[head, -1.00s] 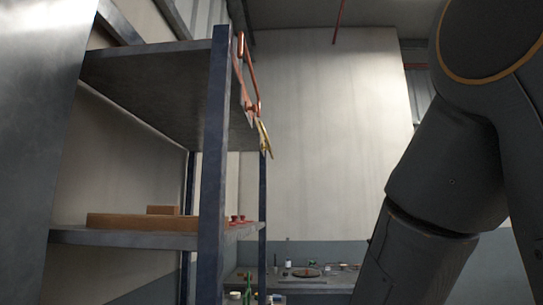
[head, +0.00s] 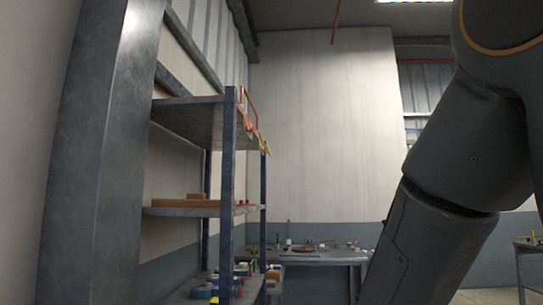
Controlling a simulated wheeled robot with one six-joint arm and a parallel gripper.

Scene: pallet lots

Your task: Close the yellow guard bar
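The yellow guard bar (head: 263,143) shows small at the far right side of the metal shelf rack (head: 229,175), near the upper shelf's height. It is seen nearly edge-on and sticks out a little from the rack, so I cannot tell how far it stands open. An orange-red bar (head: 251,106) of a like kind is just nearer and higher on the same side. My arm fills the right of the head view. My gripper is out of view.
A grey pillar (head: 100,150) stands close at the left. Boxes and tins (head: 203,291) sit on the lower shelf. A workbench (head: 320,257) with small items stands behind, against the wall. Another table (head: 530,250) is at the far right.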

